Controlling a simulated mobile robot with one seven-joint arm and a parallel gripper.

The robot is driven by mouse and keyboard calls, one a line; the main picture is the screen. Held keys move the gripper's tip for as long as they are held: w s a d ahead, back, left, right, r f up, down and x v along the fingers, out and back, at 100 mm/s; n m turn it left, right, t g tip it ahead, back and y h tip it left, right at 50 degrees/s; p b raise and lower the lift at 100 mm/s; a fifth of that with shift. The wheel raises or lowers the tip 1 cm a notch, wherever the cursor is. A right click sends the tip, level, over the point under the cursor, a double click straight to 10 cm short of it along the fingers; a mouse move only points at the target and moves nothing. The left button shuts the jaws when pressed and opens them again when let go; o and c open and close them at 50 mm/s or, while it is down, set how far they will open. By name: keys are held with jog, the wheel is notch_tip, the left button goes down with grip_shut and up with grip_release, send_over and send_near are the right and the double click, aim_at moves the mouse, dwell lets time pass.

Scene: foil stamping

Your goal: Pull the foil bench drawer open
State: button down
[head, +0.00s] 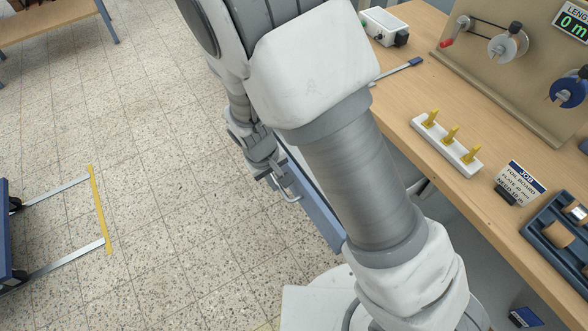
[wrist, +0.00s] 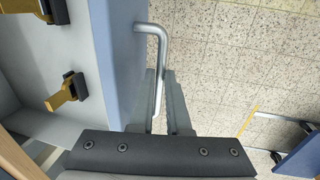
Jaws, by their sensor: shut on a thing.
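The foil bench drawer stands out from under the bench, with a blue front panel (head: 318,212) that also shows in the wrist view (wrist: 122,55). Its pale grey inside is partly visible at the left of the wrist view. The bent metal bar handle (wrist: 162,48) is fixed to the outer face of the front. My gripper (wrist: 167,105) is shut on the handle, with its grey fingers either side of the bar. In the head view my gripper (head: 279,184) is small at the drawer front, and my arm hides much of the drawer.
Brass-coloured pieces with dark ends (wrist: 66,92) sit inside the drawer. The wooden bench top (head: 420,90) holds a white block with yellow pegs (head: 448,146), a job card (head: 520,182) and a reel board. Speckled floor is clear left of the drawer; a blue unit with rails stands far left.

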jog(key=shift+s+a, duration=0.5)
jog(key=shift+a, duration=0.15)
jog(key=c, duration=1.2)
grip_release()
jog(key=shift+o, duration=0.2)
jog(key=shift+r, duration=0.1)
notch_tip(320, 180, up, 17)
jog(key=s+a+p, duration=0.1)
jog(key=a+p, duration=0.1)
jog(key=shift+s+a, duration=0.3)
jog(key=shift+s, duration=0.1)
